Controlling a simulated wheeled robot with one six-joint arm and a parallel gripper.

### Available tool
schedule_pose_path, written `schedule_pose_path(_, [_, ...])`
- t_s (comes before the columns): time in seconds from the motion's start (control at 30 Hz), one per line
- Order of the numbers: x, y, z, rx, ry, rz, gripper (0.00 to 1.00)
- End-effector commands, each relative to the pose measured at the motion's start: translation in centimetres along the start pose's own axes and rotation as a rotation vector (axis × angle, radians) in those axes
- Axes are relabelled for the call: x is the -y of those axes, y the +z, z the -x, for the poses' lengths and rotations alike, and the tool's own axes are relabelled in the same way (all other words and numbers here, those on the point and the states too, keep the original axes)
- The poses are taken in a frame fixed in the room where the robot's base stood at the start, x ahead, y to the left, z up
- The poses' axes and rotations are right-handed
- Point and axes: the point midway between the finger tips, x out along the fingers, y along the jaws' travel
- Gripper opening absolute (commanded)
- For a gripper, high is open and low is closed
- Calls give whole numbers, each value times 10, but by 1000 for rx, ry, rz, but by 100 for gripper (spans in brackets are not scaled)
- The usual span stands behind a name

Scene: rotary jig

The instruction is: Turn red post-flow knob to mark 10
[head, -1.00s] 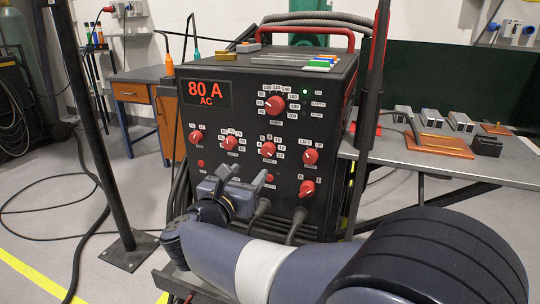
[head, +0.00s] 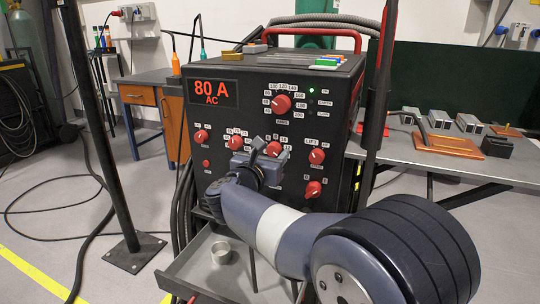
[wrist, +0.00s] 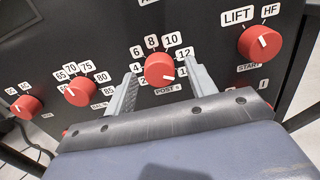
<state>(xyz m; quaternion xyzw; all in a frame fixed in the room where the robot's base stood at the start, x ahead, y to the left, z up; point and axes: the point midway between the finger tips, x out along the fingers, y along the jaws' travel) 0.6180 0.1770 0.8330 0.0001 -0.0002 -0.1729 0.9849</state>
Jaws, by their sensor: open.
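The red post-flow knob (wrist: 160,70), marked POST, sits on the dark welder panel with labels 6, 8, 10 and 12 around its top. Its white pointer line faces lower right, below the 12. My gripper (wrist: 160,67) is open, with one finger on each side of the knob; I cannot tell whether either finger touches it. The fingers partly cover the lower-left and lower-right labels. In the head view the knob (head: 273,148) shows just above and right of my gripper (head: 259,152).
Other red knobs are close: the balance knob (wrist: 80,91) on the left and the LIFT/HF start knob (wrist: 260,43) on the right. A tray (head: 185,277) holding a small cup (head: 221,253) lies below the panel. A side table (head: 365,151) stands at right.

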Motion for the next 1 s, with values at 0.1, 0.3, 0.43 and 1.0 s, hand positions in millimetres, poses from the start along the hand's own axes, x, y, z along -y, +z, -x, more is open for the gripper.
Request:
schedule_pose_path(0.1, [0, 0, 0, 0, 0, 0, 51])
schedule_pose_path(0.3, [0, 0, 0, 0, 0, 0, 34])
schedule_pose_path(0.43, [0, 0, 0, 0, 0, 0, 24])
schedule_pose_path(1.0, [0, 1, 1, 0, 0, 74, 9])
